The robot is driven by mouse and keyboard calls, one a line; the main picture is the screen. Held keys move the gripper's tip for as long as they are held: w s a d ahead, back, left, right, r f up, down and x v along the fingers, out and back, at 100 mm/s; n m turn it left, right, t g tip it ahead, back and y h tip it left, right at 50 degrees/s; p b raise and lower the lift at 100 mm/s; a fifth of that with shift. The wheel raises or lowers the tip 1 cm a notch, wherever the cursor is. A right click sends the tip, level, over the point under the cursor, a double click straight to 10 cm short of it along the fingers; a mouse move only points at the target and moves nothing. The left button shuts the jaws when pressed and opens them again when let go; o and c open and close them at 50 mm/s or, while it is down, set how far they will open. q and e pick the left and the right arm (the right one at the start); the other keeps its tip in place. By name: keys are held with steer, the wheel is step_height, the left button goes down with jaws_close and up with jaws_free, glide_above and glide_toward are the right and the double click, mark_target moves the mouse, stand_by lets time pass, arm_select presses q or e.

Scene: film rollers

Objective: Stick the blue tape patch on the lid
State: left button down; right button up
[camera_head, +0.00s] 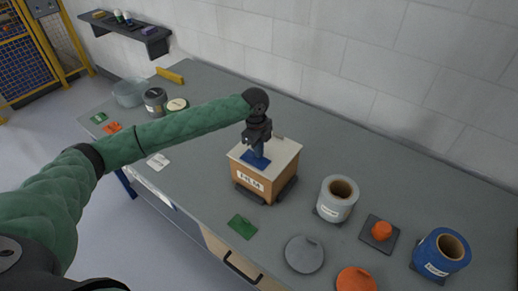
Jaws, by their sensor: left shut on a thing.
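A box marked FILM (250,182) stands on a dark base on the grey table, with a pale lid (284,152) on top. The blue tape patch (257,161) is on or just above the front middle of the lid; I cannot tell whether it touches. My left gripper (258,152) points down over the lid, shut on a blue piece at the patch. The gripper hides part of the lid. My right gripper does not show.
A white roll (337,198), an orange knob on a dark plate (381,232) and a blue roll (440,254) stand to the right. A grey disc (304,254) and an orange disc (356,280) lie in front. A green patch (242,226) lies near the front edge.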

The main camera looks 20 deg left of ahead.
arm_select(q)
steer(key=shift+f, duration=0.25)
stand_by(1.1)
steer(key=c, duration=1)
jaws_free()
steer(key=shift+r, duration=0.1)
steer(key=shift+r+p, duration=3)
steer(key=shift+r, duration=0.45)
